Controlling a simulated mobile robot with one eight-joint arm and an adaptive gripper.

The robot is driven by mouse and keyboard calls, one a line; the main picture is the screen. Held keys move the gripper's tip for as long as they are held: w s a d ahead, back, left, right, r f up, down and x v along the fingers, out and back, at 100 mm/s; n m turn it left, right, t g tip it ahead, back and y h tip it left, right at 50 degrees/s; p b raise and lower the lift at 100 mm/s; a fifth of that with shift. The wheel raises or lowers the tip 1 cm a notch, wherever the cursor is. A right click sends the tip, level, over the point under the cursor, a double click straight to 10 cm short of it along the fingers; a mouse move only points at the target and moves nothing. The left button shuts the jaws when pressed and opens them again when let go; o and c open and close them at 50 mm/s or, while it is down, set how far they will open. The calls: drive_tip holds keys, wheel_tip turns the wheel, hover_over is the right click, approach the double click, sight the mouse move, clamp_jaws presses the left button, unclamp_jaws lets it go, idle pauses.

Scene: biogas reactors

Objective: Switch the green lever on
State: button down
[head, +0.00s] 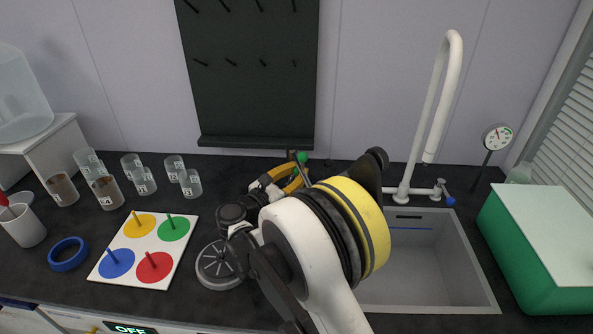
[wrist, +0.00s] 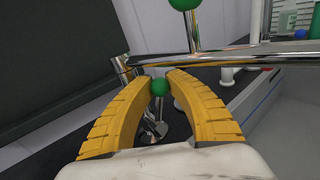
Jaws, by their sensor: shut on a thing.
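A green ball knob (wrist: 159,86) sits between the tips of my gripper (wrist: 160,76) in the wrist view. The yellow fingers are closed in on it from both sides. A second green ball (wrist: 183,4) on a chrome stem stands higher, above a shiny chrome bar (wrist: 250,55). In the head view my gripper (head: 291,182) is at the back of the counter, below the dark panel, with a green ball (head: 301,157) just beyond it. My arm hides most of the lever's mount, so I cannot tell how the lever is set. A display (head: 130,328) at the front edge reads OFF.
A white board (head: 133,267) with four coloured discs and pegs lies left of my arm, near a blue ring (head: 68,254) and several beakers (head: 107,193). The sink (head: 425,262), white tap (head: 439,110) and green box (head: 545,250) are to the right.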

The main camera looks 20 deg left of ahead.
drive_tip(key=m, duration=0.1)
drive_tip(key=d+m+g, duration=0.1)
drive_tip(key=d+f+m+y+p, duration=0.1)
drive_tip(key=shift+w+g, duration=0.25)
drive_tip(key=shift+g, duration=0.15)
drive_tip(key=c, duration=1.2)
unclamp_jaws()
drive_tip(key=shift+c, duration=0.2)
drive_tip(key=v, duration=1.2)
drive_tip(key=shift+o, duration=0.4)
drive_tip(key=shift+d, duration=0.1)
